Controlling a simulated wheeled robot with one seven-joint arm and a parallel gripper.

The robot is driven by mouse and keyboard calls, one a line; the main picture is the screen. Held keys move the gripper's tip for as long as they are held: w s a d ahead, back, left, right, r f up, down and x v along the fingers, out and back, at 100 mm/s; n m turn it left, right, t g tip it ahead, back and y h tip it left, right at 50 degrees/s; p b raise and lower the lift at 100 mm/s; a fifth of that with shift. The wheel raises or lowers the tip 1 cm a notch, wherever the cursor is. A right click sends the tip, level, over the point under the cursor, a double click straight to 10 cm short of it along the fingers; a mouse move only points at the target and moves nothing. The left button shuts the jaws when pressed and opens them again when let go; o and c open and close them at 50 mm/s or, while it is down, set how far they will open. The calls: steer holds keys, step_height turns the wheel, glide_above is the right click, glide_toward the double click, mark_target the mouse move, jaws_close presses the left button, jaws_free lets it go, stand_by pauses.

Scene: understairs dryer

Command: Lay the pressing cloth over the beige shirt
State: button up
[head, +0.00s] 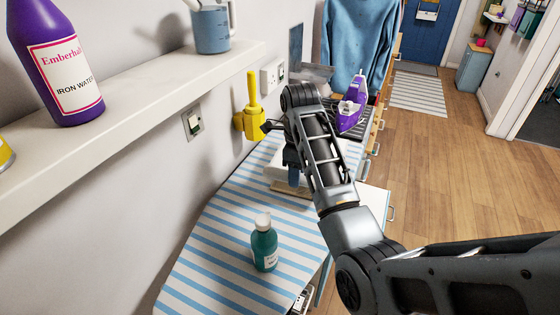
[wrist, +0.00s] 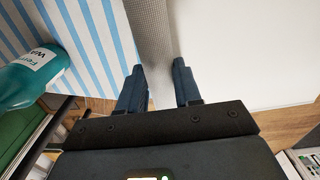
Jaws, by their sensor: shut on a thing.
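My gripper (wrist: 160,82) points down at the striped ironing board, with a blue finger on each side of a beige-grey woven strip (wrist: 150,30). I take it as shut on the edge of the pressing cloth. A plain white sheet of fabric (wrist: 250,50) spreads beside the strip. In the head view the white fabric (head: 283,172) lies partly behind my arm, with a beige edge (head: 291,189) along its near side. I cannot tell clearly which layer is the beige shirt. My arm hides much of it.
A teal bottle (head: 264,245) stands on the near part of the board (head: 215,255). It also shows in the wrist view (wrist: 30,80). A purple iron (head: 352,103) stands beyond my arm. A yellow object (head: 252,118) is by the wall, and a shelf (head: 130,110) juts out at left.

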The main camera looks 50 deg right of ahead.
steer(key=shift+w, duration=0.2)
steer(key=shift+f+b, duration=1.1)
steer(key=shift+f, duration=2.15)
steer(key=o, duration=1.1)
step_height(320, 180, up, 7)
steer(key=shift+w+r+p, duration=0.1)
steer(key=shift+p, duration=0.75)
steer(key=shift+r, duration=0.25)
